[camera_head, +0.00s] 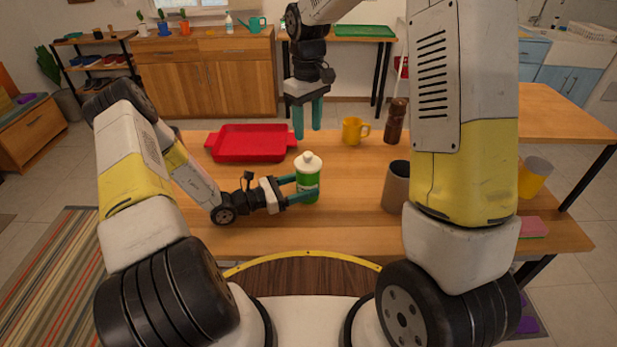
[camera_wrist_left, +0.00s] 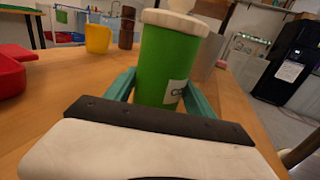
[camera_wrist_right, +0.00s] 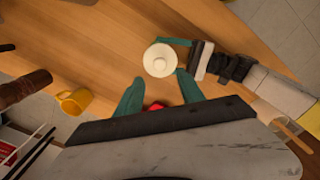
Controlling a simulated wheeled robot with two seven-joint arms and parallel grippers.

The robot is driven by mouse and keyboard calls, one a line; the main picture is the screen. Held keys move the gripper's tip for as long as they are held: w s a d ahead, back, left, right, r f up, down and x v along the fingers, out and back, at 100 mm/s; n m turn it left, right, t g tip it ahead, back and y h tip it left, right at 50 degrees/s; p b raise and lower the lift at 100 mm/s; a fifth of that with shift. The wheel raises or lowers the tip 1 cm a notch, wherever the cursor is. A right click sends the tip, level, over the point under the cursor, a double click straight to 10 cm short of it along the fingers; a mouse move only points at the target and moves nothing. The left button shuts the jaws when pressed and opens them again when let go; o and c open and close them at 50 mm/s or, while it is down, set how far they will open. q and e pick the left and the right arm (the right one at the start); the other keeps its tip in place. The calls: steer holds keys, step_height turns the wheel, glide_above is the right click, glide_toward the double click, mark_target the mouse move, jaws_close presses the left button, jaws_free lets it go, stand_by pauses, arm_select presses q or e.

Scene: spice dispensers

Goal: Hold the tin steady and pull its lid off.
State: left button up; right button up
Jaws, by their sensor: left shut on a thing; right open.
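The tin is green with a label and a white lid (camera_head: 308,162), and it stands upright on the table. My left gripper (camera_head: 303,188) is shut on the green tin body (camera_head: 308,183), below the lid; in the left wrist view the fingers sit either side of the tin (camera_wrist_left: 166,62). The lid (camera_wrist_right: 160,60) is on the tin and shows from above in the right wrist view. My right gripper (camera_head: 308,118) is open and empty, fingers pointing down, above the table and behind the tin, apart from the lid.
A red tray (camera_head: 252,144) lies at the back left of the tin. A yellow mug (camera_head: 354,131) and a brown pepper mill (camera_head: 396,122) stand behind it to the right. A grey-brown cup (camera_head: 396,188) stands right of the tin. The table around the tin is clear.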

mark_target(309, 154)
step_height(309, 154, down, 9)
steer(key=shift+f, duration=0.1)
arm_select(q)
steer(key=shift+s+r, duration=0.1)
steer(key=shift+s, duration=0.05)
arm_select(e)
steer(key=shift+s+d+f, duration=0.1)
steer(key=shift+s+f, duration=0.05)
steer(key=shift+f, duration=0.25)
arm_select(q)
steer(key=shift+d, duration=0.1)
arm_select(e)
steer(key=shift+d, duration=0.1)
steer(key=c, duration=0.8)
arm_select(q)
steer(key=shift+s, duration=0.1)
arm_select(e)
steer(key=shift+r, duration=0.2)
